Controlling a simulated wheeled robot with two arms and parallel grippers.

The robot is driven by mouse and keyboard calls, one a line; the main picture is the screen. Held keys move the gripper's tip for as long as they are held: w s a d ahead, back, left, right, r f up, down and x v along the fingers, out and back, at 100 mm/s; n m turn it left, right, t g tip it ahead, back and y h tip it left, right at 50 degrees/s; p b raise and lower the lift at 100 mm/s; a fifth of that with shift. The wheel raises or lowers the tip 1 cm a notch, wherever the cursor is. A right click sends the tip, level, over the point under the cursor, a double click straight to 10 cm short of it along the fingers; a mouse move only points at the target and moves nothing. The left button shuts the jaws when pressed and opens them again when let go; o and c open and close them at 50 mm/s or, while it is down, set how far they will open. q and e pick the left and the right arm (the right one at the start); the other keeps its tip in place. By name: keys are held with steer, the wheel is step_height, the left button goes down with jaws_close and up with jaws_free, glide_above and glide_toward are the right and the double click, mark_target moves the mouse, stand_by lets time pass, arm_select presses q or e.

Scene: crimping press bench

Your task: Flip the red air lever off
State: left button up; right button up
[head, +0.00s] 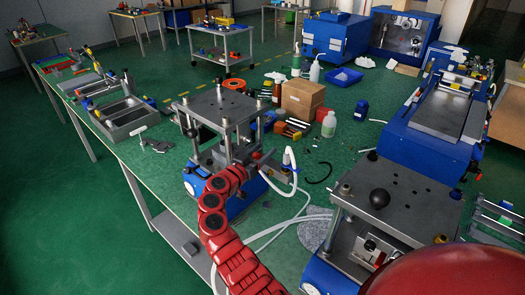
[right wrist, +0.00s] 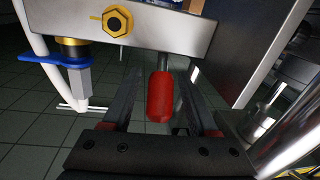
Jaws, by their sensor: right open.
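The red air lever (right wrist: 160,97) is a rounded red grip on a thin metal stem, hanging below a grey metal block (right wrist: 165,22) in the right wrist view. My right gripper (right wrist: 158,88) is open, with one finger on each side of the lever; I cannot tell whether either touches it. In the head view my right gripper (head: 248,165) is at the front right of the left press (head: 217,104), small and partly hidden by my red arm. I cannot make out the lever clearly there. My left gripper is not in view.
A blue-handled valve (right wrist: 60,61) with a white hose sits left of the lever. A metal post (right wrist: 285,142) is close on the right. A second press (head: 395,200) stands at right. Bottles and a cardboard box (head: 302,98) stand behind on the green bench.

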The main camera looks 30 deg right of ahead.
jaws_close()
stand_by(1.3)
